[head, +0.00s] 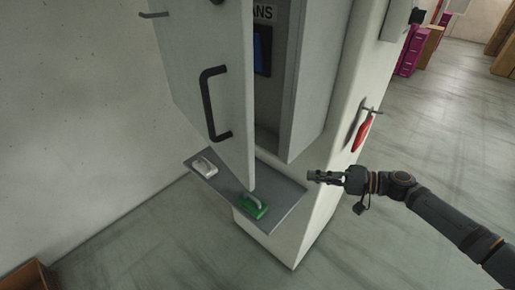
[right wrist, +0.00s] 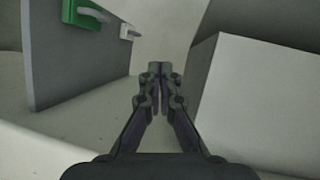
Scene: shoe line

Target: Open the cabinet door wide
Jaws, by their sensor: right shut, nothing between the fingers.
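The white cabinet (head: 325,170) stands in the middle of the head view. Its door (head: 190,60) is swung out to the left, with a black bar handle (head: 213,104) on its face. The inside of the cabinet shows through the gap, with a dark blue panel in it. My right gripper (head: 312,176) is shut and empty, to the right of the door's lower corner and apart from the handle. In the right wrist view its fingers (right wrist: 154,75) are together with nothing between them. My left gripper is not in view.
A grey shelf (head: 285,192) juts out below the door, carrying a green-based handle (head: 254,207) and a white one (head: 204,167). A red lever (head: 362,133) hangs on the cabinet's right side. Magenta boxes (head: 410,50) stand far right. Floor at right is open.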

